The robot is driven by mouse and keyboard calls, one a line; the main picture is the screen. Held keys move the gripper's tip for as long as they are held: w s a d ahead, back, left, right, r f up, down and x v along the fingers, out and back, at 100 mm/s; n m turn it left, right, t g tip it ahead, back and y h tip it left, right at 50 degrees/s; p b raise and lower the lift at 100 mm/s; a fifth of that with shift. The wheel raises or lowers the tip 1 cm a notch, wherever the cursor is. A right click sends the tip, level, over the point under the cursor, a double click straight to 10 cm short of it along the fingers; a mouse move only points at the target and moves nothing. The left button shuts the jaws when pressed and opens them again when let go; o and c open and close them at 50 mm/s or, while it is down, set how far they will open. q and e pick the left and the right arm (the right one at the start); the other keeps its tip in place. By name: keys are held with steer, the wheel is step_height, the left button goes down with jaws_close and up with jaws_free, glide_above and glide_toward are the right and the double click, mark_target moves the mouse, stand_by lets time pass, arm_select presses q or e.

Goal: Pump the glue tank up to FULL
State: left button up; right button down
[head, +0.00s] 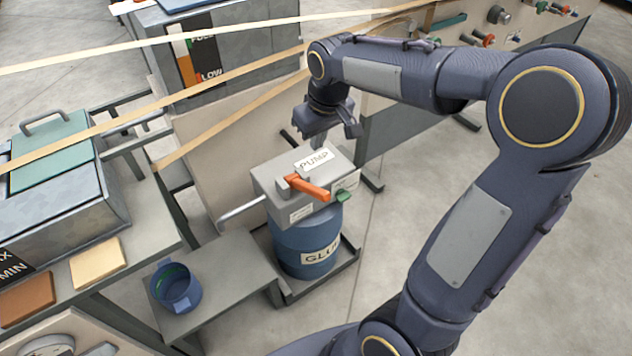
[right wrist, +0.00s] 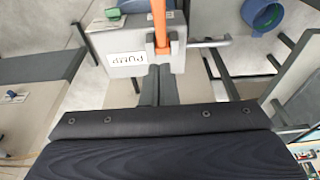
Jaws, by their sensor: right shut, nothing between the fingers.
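The glue drum (head: 306,242) is blue with a GLUE label, and a grey pump box (head: 268,181) marked PUMP sits on top of it. An orange lever (head: 308,189) is on the box; it also shows in the right wrist view (right wrist: 159,22). A small green part (head: 344,196) is at the box's right side. The glue tank (head: 240,88) is a grey box at the back, with a gauge (head: 189,62) lettered LOW; its upper lettering is partly hidden. My right gripper (head: 318,142) is shut and empty, just behind the pump box, apart from the lever. My left gripper is out of view.
A blue cup (head: 176,287) stands on a low grey shelf (head: 228,268) left of the drum. Tan paper strips (head: 230,118) cross above the left side. A grey bin with a green lid (head: 50,152) stands at the left. Open floor lies at the right.

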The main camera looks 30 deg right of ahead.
steer(key=b, duration=0.1)
glide_above(315, 188)
steer(key=w, duration=0.1)
steer(key=x, duration=0.3)
steer(key=s+x, duration=0.1)
steer(key=x, duration=0.2)
steer(key=s+x, duration=0.1)
steer(key=x, duration=0.2)
steer(key=shift+d+f, duration=0.15)
steer(key=shift+f, duration=0.1)
steer(key=f, duration=0.1)
steer(key=s+f, duration=0.1)
steer(key=f, duration=0.1)
steer(key=shift+s+b, duration=0.15)
steer(key=shift+b, duration=0.2)
steer(key=shift+s+f, duration=0.25)
steer(key=shift+f, duration=0.2)
